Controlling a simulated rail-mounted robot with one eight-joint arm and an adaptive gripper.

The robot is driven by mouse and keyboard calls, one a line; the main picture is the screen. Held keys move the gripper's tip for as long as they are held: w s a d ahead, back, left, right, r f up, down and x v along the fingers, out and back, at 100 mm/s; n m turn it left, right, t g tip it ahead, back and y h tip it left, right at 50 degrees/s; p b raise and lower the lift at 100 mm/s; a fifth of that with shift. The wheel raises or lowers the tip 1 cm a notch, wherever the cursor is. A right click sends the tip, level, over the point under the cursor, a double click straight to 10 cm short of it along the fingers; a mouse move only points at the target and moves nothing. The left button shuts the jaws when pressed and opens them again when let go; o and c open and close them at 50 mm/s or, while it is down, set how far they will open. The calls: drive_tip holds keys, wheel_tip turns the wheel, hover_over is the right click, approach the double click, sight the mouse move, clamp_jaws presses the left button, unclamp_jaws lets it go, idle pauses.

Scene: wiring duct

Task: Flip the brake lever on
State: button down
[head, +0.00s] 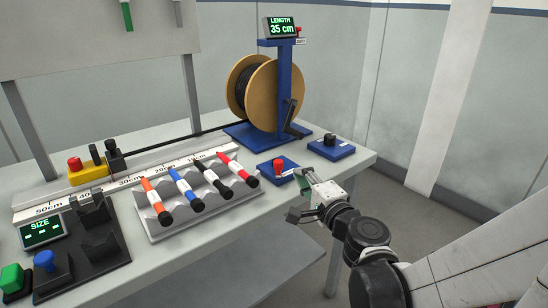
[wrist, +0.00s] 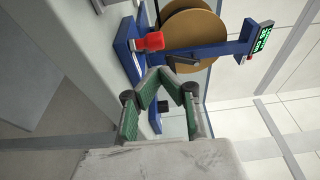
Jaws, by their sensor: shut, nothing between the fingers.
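A blue spool stand (head: 285,80) holds a wooden cable reel (head: 262,92). A slanted black lever (head: 293,120) sits at the stand's lower right side; it also shows in the wrist view (wrist: 184,60). In front of it, a blue base (head: 264,172) carries a red-knobbed lever (head: 279,166), seen in the wrist view (wrist: 148,42) too. No label shows which one is the brake. My gripper (head: 300,192) is shut and empty, just right of and in front of the red knob.
Another blue base with a black knob (head: 331,141) stands near the table's right corner. A grey rack with several coloured pens (head: 190,225) lies to the left. A display on the stand (head: 282,27) reads LENGTH 35 cm. Free floor lies right of the table.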

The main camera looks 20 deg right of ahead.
drive_tip(key=shift+s+a+p, duration=0.15)
drive_tip(key=shift+s+a, duration=0.35)
drive_tip(key=shift+s, duration=0.25)
drive_tip(key=shift+s+a+p, duration=0.1)
drive_tip(key=shift+s+a, duration=0.45)
drive_tip(key=shift+s, duration=0.25)
drive_tip(key=shift+s+a+p, duration=0.15)
drive_tip(key=shift+s+a, duration=0.35)
drive_tip(key=shift+s, duration=0.25)
drive_tip(key=s+a+r+n+g+y+p, duration=0.3)
drive_tip(key=a+r+n+g+p, duration=0.25)
drive_tip(key=a+n, duration=0.4)
drive_tip(key=s+d+r+n+g+h+p, duration=0.2)
drive_tip(key=s+d+n+g+h+p, duration=0.2)
drive_tip(key=s+d+n, duration=0.3)
drive_tip(key=s+g+p, duration=0.1)
drive_tip(key=s, duration=0.2)
drive_tip(key=shift+s+d+r+h+p, duration=0.15)
drive_tip(key=shift+d+r+h+p, duration=0.2)
drive_tip(key=shift+h, duration=0.05)
